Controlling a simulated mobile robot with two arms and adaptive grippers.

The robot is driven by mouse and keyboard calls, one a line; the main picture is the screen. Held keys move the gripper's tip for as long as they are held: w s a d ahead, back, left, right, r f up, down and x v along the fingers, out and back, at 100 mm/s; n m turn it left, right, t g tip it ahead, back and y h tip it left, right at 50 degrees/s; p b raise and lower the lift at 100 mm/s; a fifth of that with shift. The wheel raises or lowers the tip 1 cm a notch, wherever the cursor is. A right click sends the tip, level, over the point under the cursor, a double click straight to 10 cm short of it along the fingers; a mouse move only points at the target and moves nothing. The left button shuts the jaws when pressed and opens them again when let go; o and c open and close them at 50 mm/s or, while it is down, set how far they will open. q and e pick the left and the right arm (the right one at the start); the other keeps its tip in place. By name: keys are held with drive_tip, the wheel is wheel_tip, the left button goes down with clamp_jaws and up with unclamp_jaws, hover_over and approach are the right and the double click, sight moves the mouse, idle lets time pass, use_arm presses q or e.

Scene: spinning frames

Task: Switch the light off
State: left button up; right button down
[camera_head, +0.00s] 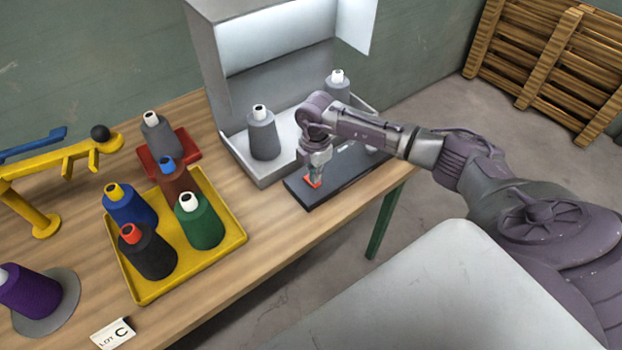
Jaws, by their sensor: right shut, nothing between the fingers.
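A grey light booth (210,70) stands at the back of the table, with bright white panels (275,45) inside. A dark flat control base (325,205) lies in front of it at the table's right edge. A small red switch (313,183) shows on this base. My right gripper (317,174) is shut and points down at the red switch, with its tips at or just above it. The gripper partly hides the switch, and I cannot tell whether they touch. My left gripper is not in view.
Grey cones (263,137) stand in the booth. A yellow tray (145,290) holds several coloured cones, with a red tray (183,141) behind it. A yellow stand (40,220), a purple cone (28,290) and a lot card (113,334) are at the left. Wooden pallets (555,60) stand beyond.

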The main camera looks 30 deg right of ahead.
drive_tip(key=shift+f+b, duration=0.4)
drive_tip(key=shift+f, duration=0.25)
drive_tip(key=shift+r, duration=0.1)
drive_tip(key=shift+r+p, duration=2.95)
drive_tip(key=shift+r, duration=0.6)
drive_tip(key=shift+f, duration=0.1)
